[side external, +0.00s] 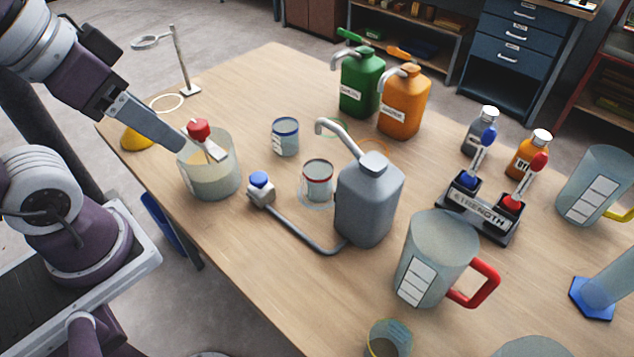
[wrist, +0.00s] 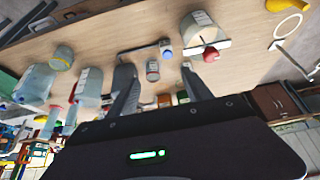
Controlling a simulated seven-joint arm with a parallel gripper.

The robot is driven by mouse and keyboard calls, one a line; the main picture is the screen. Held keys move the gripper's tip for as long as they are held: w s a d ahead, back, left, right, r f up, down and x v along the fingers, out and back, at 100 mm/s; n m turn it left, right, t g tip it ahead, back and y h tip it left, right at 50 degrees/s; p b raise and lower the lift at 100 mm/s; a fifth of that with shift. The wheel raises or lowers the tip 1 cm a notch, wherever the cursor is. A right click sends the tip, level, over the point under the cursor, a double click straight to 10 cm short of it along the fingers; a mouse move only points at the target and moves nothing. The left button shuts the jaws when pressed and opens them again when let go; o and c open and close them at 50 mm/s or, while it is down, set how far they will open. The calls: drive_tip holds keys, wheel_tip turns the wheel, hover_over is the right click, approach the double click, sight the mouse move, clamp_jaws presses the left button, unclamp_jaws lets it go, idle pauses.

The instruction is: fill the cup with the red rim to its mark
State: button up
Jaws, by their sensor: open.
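A blue-topped push button (side external: 261,182) sits left of the cup, joined to the canister by a grey pipe (side external: 310,240). My gripper (side external: 180,146) is at the left in the side view, above or beside a glass beaker (side external: 212,175) with a red-knobbed piece. In the wrist view my gripper (wrist: 158,70) is open and empty, with a small cup (wrist: 152,72) visible between the fingers.
A blue-rimmed cup (side external: 285,137) stands behind the red-rimmed one. Green (side external: 361,85) and orange (side external: 404,102) canisters stand at the back. A two-lever stand (side external: 480,208) and a red-handled jug (side external: 434,262) are to the right. The table front left of the pipe is clear.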

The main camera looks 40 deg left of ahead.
idle(0.4)
drive_tip(key=shift+c, duration=1.2)
drive_tip(key=shift+w+m, duration=0.4)
drive_tip(key=c, duration=0.4)
drive_tip(key=w+m+g, duration=0.1)
drive_tip(key=w+m, duration=0.1)
drive_tip(key=m, duration=0.1)
drive_tip(key=w+m+g, duration=0.1)
drive_tip(key=w+m, duration=0.1)
drive_tip(key=w, duration=0.1)
drive_tip(key=w+a+f+m+g, duration=0.1)
drive_tip(key=w+m, duration=0.1)
drive_tip(key=m, duration=0.1)
drive_tip(key=shift+w+m, duration=0.25)
drive_tip(key=shift+m, duration=0.05)
clamp_jaws()
drive_tip(key=w+a+f+m+g, duration=0.1)
drive_tip(key=w+f+m+g, duration=0.1)
drive_tip(key=w+f+m, duration=0.3)
drive_tip(key=w+m, duration=0.2)
drive_tip(key=m, duration=0.1)
drive_tip(key=shift+m+g, duration=0.3)
